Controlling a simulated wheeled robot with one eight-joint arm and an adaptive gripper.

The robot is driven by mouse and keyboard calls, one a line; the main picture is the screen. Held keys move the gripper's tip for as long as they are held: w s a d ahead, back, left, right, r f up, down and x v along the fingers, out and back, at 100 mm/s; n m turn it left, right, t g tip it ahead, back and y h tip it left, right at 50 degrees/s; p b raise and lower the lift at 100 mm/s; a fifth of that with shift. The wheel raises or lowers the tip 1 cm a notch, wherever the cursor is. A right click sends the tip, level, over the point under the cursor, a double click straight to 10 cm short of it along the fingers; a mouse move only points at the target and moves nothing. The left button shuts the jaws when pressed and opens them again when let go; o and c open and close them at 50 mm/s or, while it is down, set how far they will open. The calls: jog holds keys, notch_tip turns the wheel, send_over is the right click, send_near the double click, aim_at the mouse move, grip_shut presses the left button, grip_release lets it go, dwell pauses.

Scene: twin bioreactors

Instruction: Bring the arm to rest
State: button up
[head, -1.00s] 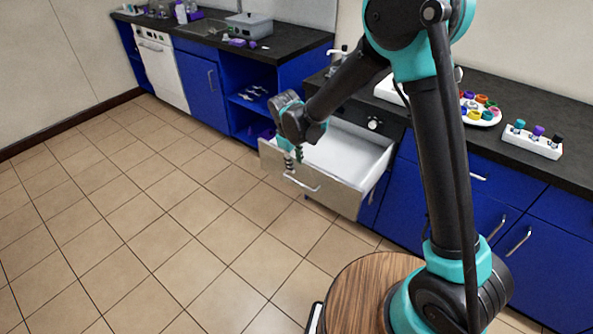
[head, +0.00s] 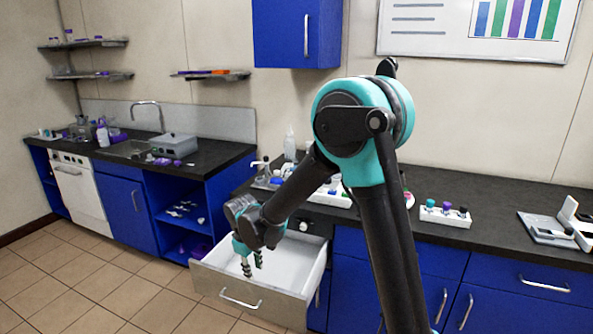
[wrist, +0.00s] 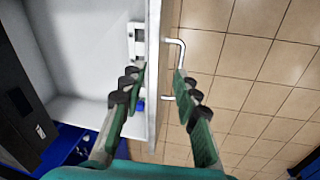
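My arm (head: 384,240) is raised in front of the counter, bent at the elbow, with its forearm reaching down to the left. My gripper (head: 252,268) hangs pointing down over the front of an open, empty-looking drawer (head: 228,292). In the wrist view my gripper (wrist: 160,88) has its fingers apart with nothing held between them. The drawer front (wrist: 155,60) and its handle (wrist: 178,45) appear between the fingers; I see no clear contact.
Blue cabinets (head: 125,205) and a dark counter (head: 480,235) run along the wall. A vial rack (head: 445,213) and a scale-like device (head: 547,230) stand on the counter. An open shelf (head: 183,215) is left of the drawer. The tiled floor at lower left is clear.

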jog(key=s+d+r+m, duration=0.2)
jog(key=d+m, duration=0.1)
jog(key=d, duration=0.8)
jog(key=s+d+r+m, duration=0.1)
jog(key=d+r+m, duration=0.15)
jog(key=d, duration=0.75)
jog(key=s+d+f+m+t, duration=0.2)
jog(key=s+d+m, duration=0.4)
jog(key=s+d, duration=0.5)
jog(key=d, duration=0.3)
jog(key=shift+s+d+f+m, duration=0.15)
jog(key=shift+s+f+m, duration=0.05)
jog(key=shift+s+m, duration=0.2)
